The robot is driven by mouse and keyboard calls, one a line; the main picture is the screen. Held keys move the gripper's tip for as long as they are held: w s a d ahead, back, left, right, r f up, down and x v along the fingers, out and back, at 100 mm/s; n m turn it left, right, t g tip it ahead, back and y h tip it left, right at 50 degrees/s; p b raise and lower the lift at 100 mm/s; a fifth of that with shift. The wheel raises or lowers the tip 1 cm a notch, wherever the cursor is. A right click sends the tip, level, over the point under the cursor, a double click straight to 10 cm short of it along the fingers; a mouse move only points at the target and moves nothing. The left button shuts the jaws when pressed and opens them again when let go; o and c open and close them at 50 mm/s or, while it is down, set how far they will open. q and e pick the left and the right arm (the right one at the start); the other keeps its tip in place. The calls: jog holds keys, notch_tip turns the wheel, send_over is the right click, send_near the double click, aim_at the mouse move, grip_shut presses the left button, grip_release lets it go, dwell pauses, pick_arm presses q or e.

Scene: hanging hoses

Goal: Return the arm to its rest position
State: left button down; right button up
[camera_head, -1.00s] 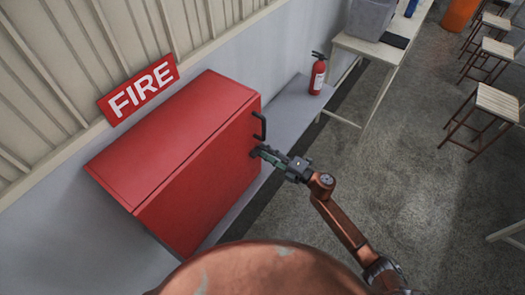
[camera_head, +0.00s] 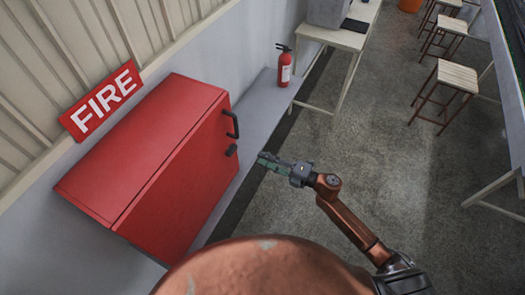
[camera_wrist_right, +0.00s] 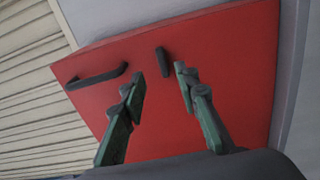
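My right gripper (camera_head: 270,163) is out to the right of the red fire cabinet (camera_head: 165,180) in the head view, with a visible gap to it. In the right wrist view, its two green fingers (camera_wrist_right: 160,82) are spread apart with nothing between them. The cabinet's closed red front (camera_wrist_right: 215,85) lies beyond the fingertips. A black bar handle (camera_wrist_right: 97,77) and a small black latch (camera_wrist_right: 163,62) are on that front. The handle (camera_head: 232,124) and latch (camera_head: 231,150) also show in the head view. My left gripper is not in view.
A fire extinguisher (camera_head: 284,70) stands on a grey ledge (camera_head: 262,105) behind the cabinet. A white table (camera_head: 340,38) is further back. Stools (camera_head: 450,85) stand at the right. The floor (camera_head: 350,150) between is clear.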

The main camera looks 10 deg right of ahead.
jog(key=w+d+f+m+t+h+b, duration=0.1)
jog(key=d+f+m+h, duration=0.2)
jog(key=d+f+m, duration=0.5)
jog(key=w+d+f+m+t+h+b, duration=0.1)
jog(key=w+d+f+m+t+h, duration=0.15)
jog(key=f, duration=0.85)
jog(key=s+d+f+m+g+h+b, duration=0.1)
jog(key=s+d+f+m+h, duration=0.3)
jog(key=f, duration=0.7)
jog(key=s+d+f+m+g+h+b, duration=0.1)
jog(key=s+d+f+m+g+h, duration=0.1)
jog(key=s+d+f, duration=0.65)
jog(key=s+d+f+m+g+h+b, duration=0.1)
jog(key=s+d+f+m+g+h, duration=0.15)
jog(key=s+f, duration=0.75)
jog(key=s+d+f+m+g+h, duration=0.1)
jog(key=s+f+m+g, duration=0.25)
jog(key=s+f, duration=0.65)
jog(key=s+a+f+m+g, duration=0.1)
jog(key=s+f, duration=0.4)
jog(key=s, duration=0.6)
jog(key=s+a+f+m+g+b, duration=0.1)
jog(key=s+f, duration=0.4)
jog(key=s, duration=0.7)
jog(key=a+m+g, duration=0.1)
jog(key=m+g, duration=0.1)
jog(key=shift+s+a+m, duration=0.15)
jog(key=shift+m, duration=0.2)
